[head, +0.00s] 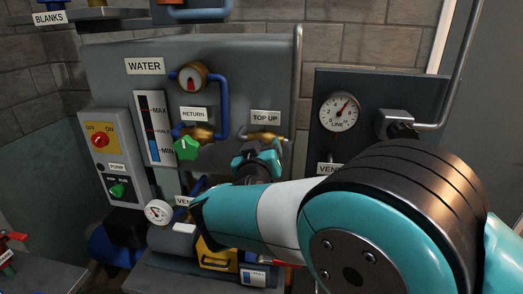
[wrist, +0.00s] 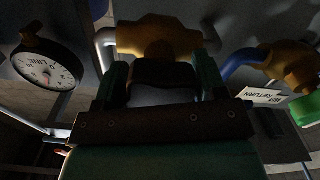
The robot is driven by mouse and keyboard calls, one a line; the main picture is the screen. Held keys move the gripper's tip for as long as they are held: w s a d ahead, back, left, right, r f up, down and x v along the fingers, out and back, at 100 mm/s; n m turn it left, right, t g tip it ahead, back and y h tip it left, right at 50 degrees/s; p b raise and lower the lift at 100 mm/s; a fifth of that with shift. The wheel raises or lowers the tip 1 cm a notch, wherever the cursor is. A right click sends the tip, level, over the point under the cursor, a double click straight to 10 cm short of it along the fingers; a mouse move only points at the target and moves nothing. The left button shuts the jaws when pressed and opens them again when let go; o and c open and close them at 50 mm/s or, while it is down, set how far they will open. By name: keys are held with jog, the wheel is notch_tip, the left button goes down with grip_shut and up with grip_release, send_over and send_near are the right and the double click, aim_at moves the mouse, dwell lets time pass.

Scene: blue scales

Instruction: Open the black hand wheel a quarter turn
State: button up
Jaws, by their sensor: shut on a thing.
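My gripper (head: 260,156) is at the valve under the TOP UP label on the grey water panel. In the wrist view its two fingers (wrist: 163,82) stand either side of the black hand wheel (wrist: 162,72) and are shut on it. The brass valve body (wrist: 158,38) shows just beyond the wheel; in the head view the brass body (head: 266,136) shows above my gripper. The wheel is hidden by my gripper in the head view, and its turn angle cannot be told.
The RETURN valve with a green hand wheel (head: 187,148) is close on the left, beside a blue pipe (head: 222,105). A LINE gauge (head: 339,111) and a grey pipe (head: 460,70) are on the right. A switch box (head: 103,142) is far left. A small gauge (head: 158,212) sits below.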

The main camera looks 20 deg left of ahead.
jog(key=shift+n+b, duration=0.3)
jog(key=shift+b, duration=0.1)
jog(key=n+b, duration=0.2)
jog(key=n, duration=0.1)
jog(key=shift+f, duration=0.15)
jog(key=n+b, duration=0.1)
jog(key=n, duration=0.8)
jog(key=shift+a+n, duration=0.15)
jog(key=shift+n, duration=0.25)
jog(key=n, duration=0.4)
jog(key=shift+s+p, duration=0.1)
jog(key=shift+p, duration=0.2)
jog(key=shift+f+n, duration=0.1)
jog(key=shift+n, duration=0.3)
jog(key=o, duration=0.9)
